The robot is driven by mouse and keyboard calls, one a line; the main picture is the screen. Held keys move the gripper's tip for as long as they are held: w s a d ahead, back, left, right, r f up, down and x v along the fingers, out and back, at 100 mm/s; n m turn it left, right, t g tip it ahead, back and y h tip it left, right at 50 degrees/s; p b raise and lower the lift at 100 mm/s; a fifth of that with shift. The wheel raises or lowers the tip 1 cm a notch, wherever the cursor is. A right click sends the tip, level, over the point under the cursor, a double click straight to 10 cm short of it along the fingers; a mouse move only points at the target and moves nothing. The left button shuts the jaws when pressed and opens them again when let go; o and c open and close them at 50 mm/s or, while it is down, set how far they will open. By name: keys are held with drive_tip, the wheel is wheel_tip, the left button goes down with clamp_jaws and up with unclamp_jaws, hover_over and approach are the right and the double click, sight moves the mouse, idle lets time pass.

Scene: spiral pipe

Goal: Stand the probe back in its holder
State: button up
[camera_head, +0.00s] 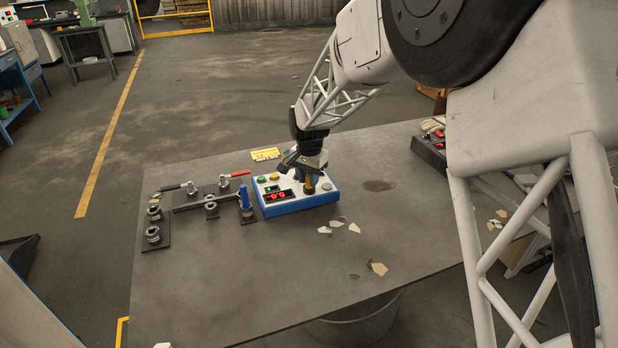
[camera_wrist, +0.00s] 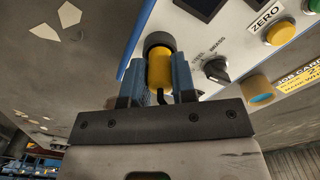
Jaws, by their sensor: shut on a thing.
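My gripper (camera_wrist: 160,75) is shut on the probe (camera_wrist: 160,70), a yellow cylinder between its two blue fingers in the wrist view. A dark ring (camera_wrist: 159,42) surrounds the probe's far end; I cannot tell whether it is part of the probe or the holder. A short black cable shows at the probe's near end. In the head view my gripper (camera_head: 307,178) is low over the right part of a blue and white instrument box (camera_head: 302,203), and the probe (camera_head: 310,186) shows as a small yellow-brown upright piece there. Whether it touches the box is hidden.
The box carries buttons, a red display (camera_head: 278,196) and a knob (camera_wrist: 215,69). Pale shards (camera_head: 354,227) lie in front. A yellow card (camera_head: 265,154) lies behind. The table's front left is clear.

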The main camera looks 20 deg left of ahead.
drive_tip(key=shift+f, duration=0.15)
drive_tip(key=o, duration=0.9)
wheel_tip(320, 180, up, 12)
drive_tip(key=shift+r, duration=0.2)
idle(0.9)
